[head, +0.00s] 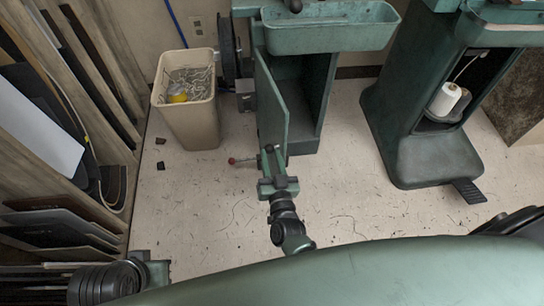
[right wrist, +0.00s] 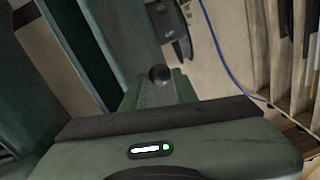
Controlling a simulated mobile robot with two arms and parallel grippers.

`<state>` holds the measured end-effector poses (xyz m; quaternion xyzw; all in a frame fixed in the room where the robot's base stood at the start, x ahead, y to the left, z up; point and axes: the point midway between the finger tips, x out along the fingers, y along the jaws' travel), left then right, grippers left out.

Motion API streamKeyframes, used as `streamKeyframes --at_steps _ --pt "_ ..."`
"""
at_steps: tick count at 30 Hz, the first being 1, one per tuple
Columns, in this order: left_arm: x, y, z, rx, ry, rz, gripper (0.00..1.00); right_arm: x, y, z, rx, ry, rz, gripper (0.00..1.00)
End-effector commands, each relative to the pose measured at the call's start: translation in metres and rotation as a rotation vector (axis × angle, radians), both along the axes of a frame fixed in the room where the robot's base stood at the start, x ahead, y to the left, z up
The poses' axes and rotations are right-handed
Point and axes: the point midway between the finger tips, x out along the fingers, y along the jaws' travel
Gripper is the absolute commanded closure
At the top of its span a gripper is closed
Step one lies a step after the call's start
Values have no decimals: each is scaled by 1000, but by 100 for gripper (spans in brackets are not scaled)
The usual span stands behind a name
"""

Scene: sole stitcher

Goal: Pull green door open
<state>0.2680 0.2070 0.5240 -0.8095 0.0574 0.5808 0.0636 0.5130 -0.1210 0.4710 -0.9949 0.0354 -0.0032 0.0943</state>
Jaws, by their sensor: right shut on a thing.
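The green door (head: 268,103) is a narrow panel on the green machine's cabinet. It stands swung open, with the dark cabinet interior showing to its right. My right gripper (head: 270,156) is at the door's lower near edge, shut on its handle. A short rod with a red knob (head: 231,161) sticks out left of the fingers. In the right wrist view a dark round knob (right wrist: 160,74) shows just beyond the gripper body; the grip itself is mostly hidden there. My left gripper (head: 157,270) is low at the left, empty-looking; its fingers are unclear.
A beige bin (head: 188,110) with scraps stands left of the door. A wooden rack (head: 95,70) with boards lines the left side. Another green machine (head: 420,130) with a pedal (head: 468,190) stands right. Floor between is clear apart from small debris.

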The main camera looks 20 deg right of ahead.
Motion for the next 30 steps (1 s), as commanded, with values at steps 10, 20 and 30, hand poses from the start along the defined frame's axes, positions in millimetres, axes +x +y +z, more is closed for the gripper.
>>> streamKeyframes --at_steps 10,20,30 --pt "0 -2 -1 -8 1 5 100 15 -3 11 11 -18 0 100" --pt "0 -2 -1 -8 1 6 100 14 0 10 7 -18 5 50" --pt "0 0 -1 -1 0 1 100 14 1 10 3 -17 8 50"
